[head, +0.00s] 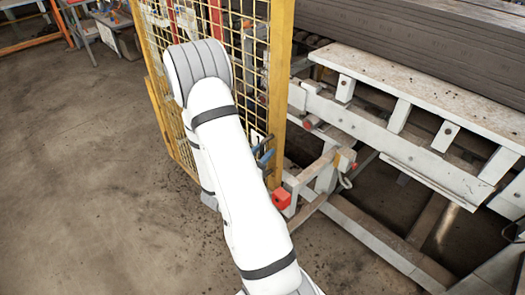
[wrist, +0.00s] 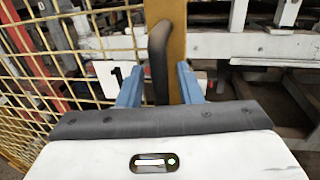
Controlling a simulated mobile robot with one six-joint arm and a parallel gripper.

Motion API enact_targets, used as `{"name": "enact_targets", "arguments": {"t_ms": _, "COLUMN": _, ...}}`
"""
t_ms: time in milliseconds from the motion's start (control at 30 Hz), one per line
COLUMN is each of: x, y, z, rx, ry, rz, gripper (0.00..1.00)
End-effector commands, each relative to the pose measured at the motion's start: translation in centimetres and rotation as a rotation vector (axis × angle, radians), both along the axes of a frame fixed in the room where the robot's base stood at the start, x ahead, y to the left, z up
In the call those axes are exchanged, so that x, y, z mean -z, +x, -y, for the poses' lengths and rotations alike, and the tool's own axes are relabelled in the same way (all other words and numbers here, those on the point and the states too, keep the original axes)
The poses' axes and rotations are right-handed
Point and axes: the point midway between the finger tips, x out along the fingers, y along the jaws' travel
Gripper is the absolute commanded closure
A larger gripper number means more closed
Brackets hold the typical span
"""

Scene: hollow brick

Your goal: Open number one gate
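The number one gate (head: 282,75) is a yellow frame with wire mesh, standing upright and partly hidden behind my arm. A white plate with a black "1" (wrist: 108,76) is on it; it also shows in the head view (head: 257,138). A dark upright handle (wrist: 158,55) is on the gate's yellow edge post (wrist: 177,22). My gripper (wrist: 159,78) has two blue fingers, apart, one on each side of the handle in the wrist view. Gaps show on both sides of the handle. In the head view, my gripper (head: 265,157) is at the gate's edge, partly hidden by my arm.
A white metal frame (head: 390,150) carrying a stack of grey boards (head: 420,45) stands right of the gate. A red box (head: 281,198) is low near my arm. A table (head: 105,18) is at the back left. The concrete floor (head: 80,170) on the left is clear.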

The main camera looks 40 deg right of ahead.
Motion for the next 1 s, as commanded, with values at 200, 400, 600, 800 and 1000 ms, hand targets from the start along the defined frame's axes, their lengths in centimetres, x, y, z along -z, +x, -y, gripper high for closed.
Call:
{"name": "enact_targets", "arguments": {"t_ms": 200, "x": 0.02, "y": 0.02, "z": -0.01, "rx": 0.000, "ry": 0.000, "rz": 0.000, "gripper": 0.69}}
{"name": "enact_targets", "arguments": {"t_ms": 400, "x": 0.01, "y": 0.02, "z": -0.04, "rx": -0.001, "ry": 0.000, "rz": 0.000, "gripper": 0.85}}
{"name": "enact_targets", "arguments": {"t_ms": 600, "x": 0.00, "y": 0.04, "z": -0.05, "rx": -0.001, "ry": 0.000, "rz": 0.000, "gripper": 1.00}}
{"name": "enact_targets", "arguments": {"t_ms": 800, "x": 0.00, "y": 0.05, "z": -0.08, "rx": -0.002, "ry": 0.000, "rz": 0.000, "gripper": 1.00}}
{"name": "enact_targets", "arguments": {"t_ms": 1000, "x": -0.01, "y": 0.08, "z": 0.02, "rx": -0.002, "ry": 0.000, "rz": 0.000, "gripper": 1.00}}
